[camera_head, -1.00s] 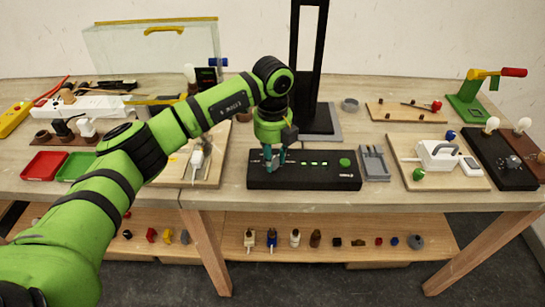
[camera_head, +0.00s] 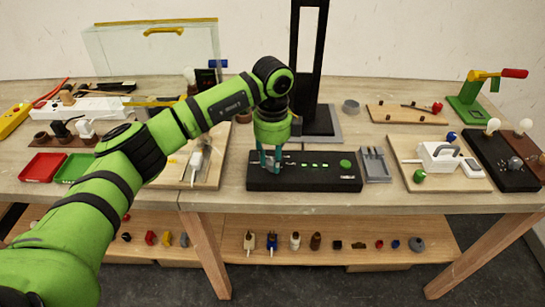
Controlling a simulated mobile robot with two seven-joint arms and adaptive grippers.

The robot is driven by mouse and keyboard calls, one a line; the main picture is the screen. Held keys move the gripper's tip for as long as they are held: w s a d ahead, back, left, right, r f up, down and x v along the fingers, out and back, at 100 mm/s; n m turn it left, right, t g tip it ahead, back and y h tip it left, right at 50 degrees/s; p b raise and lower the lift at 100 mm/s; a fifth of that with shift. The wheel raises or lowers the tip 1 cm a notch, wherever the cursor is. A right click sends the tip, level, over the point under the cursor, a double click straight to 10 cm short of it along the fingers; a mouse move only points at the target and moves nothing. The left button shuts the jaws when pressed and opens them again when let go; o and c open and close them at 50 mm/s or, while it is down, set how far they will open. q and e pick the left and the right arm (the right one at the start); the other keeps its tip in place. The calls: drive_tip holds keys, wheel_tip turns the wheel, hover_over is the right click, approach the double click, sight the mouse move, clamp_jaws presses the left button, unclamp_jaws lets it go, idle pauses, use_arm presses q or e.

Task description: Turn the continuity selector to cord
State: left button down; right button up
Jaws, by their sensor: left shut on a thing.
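The continuity tester is a long black box (camera_head: 305,182) at the front middle of the table. It has a row of lit green marks (camera_head: 315,165) and a round green button (camera_head: 345,164) at its right end. My left gripper (camera_head: 270,166) points down over the left end of the box. Its teal fingers are shut on the selector there, which is mostly hidden by the fingers. The selector's setting and labels are too small to read. My right gripper is not in view.
A grey slotted holder (camera_head: 375,165) stands just right of the box. A black stand (camera_head: 310,75) rises behind it. A wooden board with a white device (camera_head: 438,155) lies to the right. Red (camera_head: 42,167) and green trays lie at the left.

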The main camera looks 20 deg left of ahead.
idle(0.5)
use_arm(q)
drive_tip(key=c, duration=0.9)
unclamp_jaws()
wheel_tip(320, 180, up, 12)
